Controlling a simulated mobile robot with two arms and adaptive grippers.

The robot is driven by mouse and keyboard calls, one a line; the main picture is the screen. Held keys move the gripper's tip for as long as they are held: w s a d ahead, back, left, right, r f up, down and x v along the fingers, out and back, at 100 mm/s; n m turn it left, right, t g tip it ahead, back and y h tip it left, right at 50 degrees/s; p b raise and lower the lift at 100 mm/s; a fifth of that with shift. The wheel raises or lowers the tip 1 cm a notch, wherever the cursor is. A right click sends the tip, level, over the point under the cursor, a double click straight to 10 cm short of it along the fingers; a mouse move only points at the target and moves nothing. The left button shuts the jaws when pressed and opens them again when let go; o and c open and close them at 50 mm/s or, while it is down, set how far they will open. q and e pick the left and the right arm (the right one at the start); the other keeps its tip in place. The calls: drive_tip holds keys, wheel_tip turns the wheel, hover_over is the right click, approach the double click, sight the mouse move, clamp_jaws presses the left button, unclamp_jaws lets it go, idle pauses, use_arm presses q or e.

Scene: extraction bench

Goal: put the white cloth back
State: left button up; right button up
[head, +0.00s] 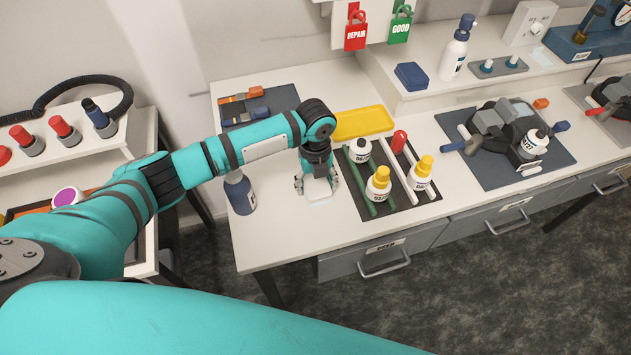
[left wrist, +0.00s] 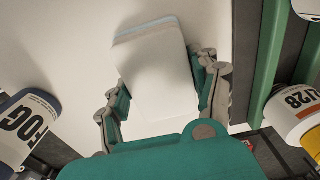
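The white cloth (left wrist: 158,70) is a folded, flat pad with a pale blue edge, in the left wrist view. It lies between the fingers of my left gripper (left wrist: 161,88), whose pads are against its two sides. In the head view my left gripper (head: 317,186) points down at the front left of the bench, and the cloth (head: 319,194) shows only partly between its fingertips. The cloth is low at the white bench top; I cannot tell whether it touches it. My right gripper is out of view.
A dark rack (head: 367,206) with several bottles is close on the right. A yellow tray (head: 362,122) and a dark mat (head: 284,97) with tools lie behind. Bare bench top lies in front.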

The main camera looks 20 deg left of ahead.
sight(316, 181)
use_arm(q)
drive_tip(key=o, duration=0.4)
drive_tip(key=shift+c, duration=0.2)
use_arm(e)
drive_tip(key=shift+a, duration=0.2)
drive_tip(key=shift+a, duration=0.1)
use_arm(q)
drive_tip(key=shift+r, duration=0.3)
wheel_tip(316, 181, up, 12)
drive_tip(key=b, duration=0.2)
drive_tip(key=shift+w+f, duration=0.15)
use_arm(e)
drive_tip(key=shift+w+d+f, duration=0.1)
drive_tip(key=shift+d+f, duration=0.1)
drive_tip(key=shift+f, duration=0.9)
